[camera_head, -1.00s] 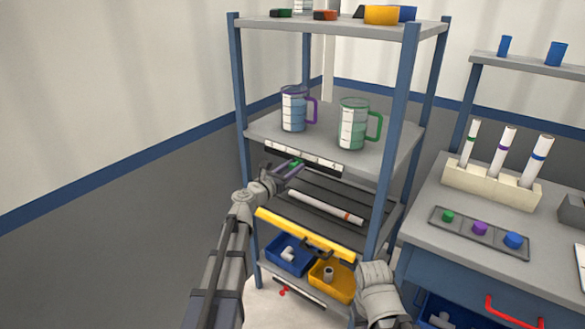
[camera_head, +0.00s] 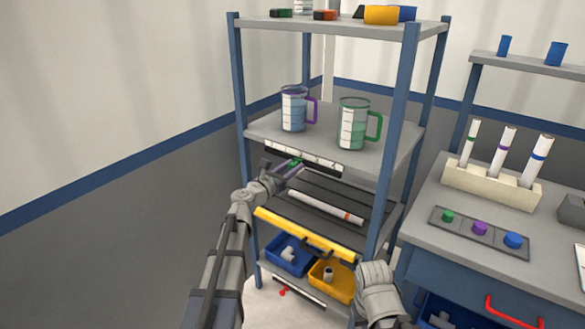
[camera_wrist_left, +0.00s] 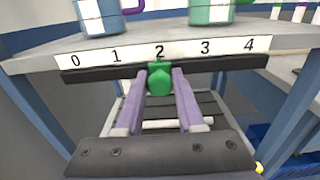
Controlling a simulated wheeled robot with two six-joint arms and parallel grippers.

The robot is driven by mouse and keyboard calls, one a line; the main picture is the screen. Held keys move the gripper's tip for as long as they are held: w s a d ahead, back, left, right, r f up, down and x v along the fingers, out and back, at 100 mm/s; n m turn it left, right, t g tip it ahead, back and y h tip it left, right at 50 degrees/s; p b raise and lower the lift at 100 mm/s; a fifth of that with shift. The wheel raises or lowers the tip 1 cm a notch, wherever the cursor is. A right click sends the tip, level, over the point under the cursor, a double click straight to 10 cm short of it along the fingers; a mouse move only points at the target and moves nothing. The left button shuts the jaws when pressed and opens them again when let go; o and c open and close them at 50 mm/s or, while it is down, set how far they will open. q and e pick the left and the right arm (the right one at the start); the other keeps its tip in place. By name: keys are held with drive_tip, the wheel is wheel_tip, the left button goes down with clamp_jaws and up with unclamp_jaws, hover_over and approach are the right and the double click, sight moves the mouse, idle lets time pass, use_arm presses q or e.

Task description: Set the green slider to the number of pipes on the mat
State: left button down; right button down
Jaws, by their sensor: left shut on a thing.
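The green slider knob (camera_wrist_left: 160,80) sits under the number 2 on the strip marked 0 to 4 (camera_wrist_left: 181,51) in the left wrist view. The strip also shows along the shelf's front edge in the head view (camera_head: 318,162). My left gripper (camera_head: 291,167) is shut on the knob, with one finger on each side (camera_wrist_left: 160,100). On the dark ribbed mat (camera_head: 335,190) below lies a white pipe (camera_head: 325,207) with an orange band. I see one pipe there; part of the mat is hidden by my left arm. My right gripper's fingers do not show.
A yellow bar (camera_head: 285,228) with a dark handle crosses below the mat. Blue (camera_head: 282,262) and yellow (camera_head: 335,284) bins with fittings stand beneath it. Purple-handled (camera_head: 293,110) and green-handled (camera_head: 353,125) jugs stand on the shelf above. A bench (camera_head: 440,265) is at right.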

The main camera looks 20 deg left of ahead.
use_arm(q)
drive_tip(key=a, duration=0.2)
drive_tip(key=w+a, duration=0.2)
drive_tip(key=a, duration=0.1)
drive_tip(key=shift+a, duration=0.3)
drive_tip(key=shift+d, duration=0.1)
drive_tip(key=c, duration=0.6)
unclamp_jaws()
drive_tip(key=shift+s, duration=0.1)
approach(284, 157)
drive_tip(key=shift+s+r, duration=0.15)
drive_tip(key=shift+s, duration=0.7)
